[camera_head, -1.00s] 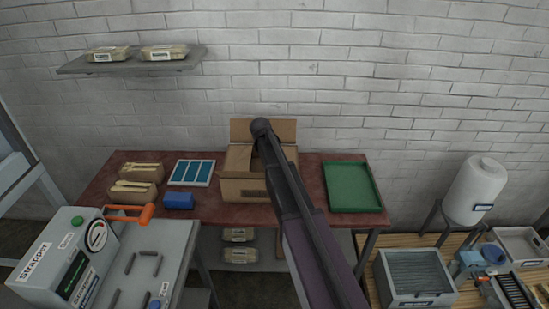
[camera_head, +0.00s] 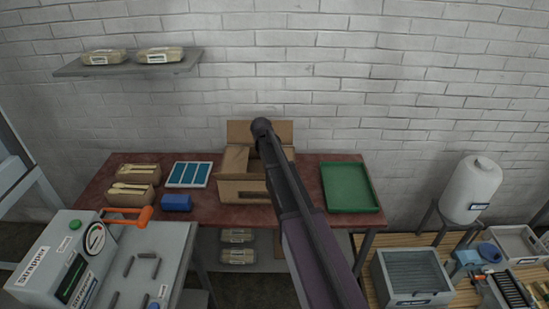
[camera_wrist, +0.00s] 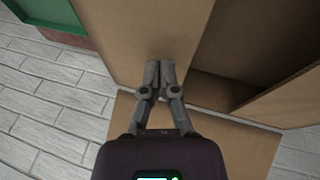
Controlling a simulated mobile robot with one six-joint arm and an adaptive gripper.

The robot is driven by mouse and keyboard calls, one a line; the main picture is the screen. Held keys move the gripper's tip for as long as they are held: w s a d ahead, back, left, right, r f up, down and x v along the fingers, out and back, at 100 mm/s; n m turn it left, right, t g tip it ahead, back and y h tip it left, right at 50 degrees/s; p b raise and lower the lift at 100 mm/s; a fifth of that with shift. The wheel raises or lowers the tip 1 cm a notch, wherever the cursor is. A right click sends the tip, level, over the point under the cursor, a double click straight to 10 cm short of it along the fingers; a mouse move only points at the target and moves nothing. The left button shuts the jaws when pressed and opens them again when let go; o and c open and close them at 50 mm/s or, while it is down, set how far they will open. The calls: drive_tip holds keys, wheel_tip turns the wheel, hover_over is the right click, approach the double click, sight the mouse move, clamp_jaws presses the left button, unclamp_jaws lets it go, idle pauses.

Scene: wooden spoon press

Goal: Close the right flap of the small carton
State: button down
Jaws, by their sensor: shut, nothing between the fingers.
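The small brown carton (camera_head: 243,190) stands on the red table, its back flap (camera_head: 240,131) raised toward the wall. My arm crosses in front of its right side and hides the right flap and my gripper in the head view. In the wrist view, my gripper (camera_wrist: 158,66) is shut and empty, its fingertips over the right flap (camera_wrist: 130,35), at or very near its surface. The flap reaches partly across the top; its exact tilt is unclear. A dark gap (camera_wrist: 215,92) lies beside it. The back flap also shows below the fingers (camera_wrist: 240,150).
The green tray (camera_head: 349,188) lies right of the carton on the red table (camera_head: 245,215). Left of it are a blue block (camera_head: 177,203), a blue-and-white panel (camera_head: 187,174) and boxes of wooden utensils (camera_head: 130,192). The white brick wall is close behind.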

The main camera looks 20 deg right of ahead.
drive_tip(key=shift+r, duration=0.2)
wheel_tip(320, 180, up, 4)
drive_tip(key=p, duration=0.4)
drive_tip(key=s+a+r+p, duration=0.1)
drive_tip(key=a+r+p, duration=0.4)
drive_tip(key=r+p, duration=0.3)
drive_tip(key=shift+s+a, duration=0.2)
drive_tip(key=shift+s, duration=0.15)
drive_tip(key=shift+f, duration=0.1)
drive_tip(key=s+a+f+n+g+y, duration=0.1)
drive_tip(key=s+a+g+y, duration=0.1)
drive_tip(key=s, duration=2.7)
drive_tip(key=shift+a+f+n+g+y, duration=0.2)
drive_tip(key=shift+f+n+g+y, duration=0.15)
drive_tip(key=shift+y, duration=0.55)
drive_tip(key=shift+s+r, duration=0.1)
drive_tip(key=shift+s, duration=0.05)
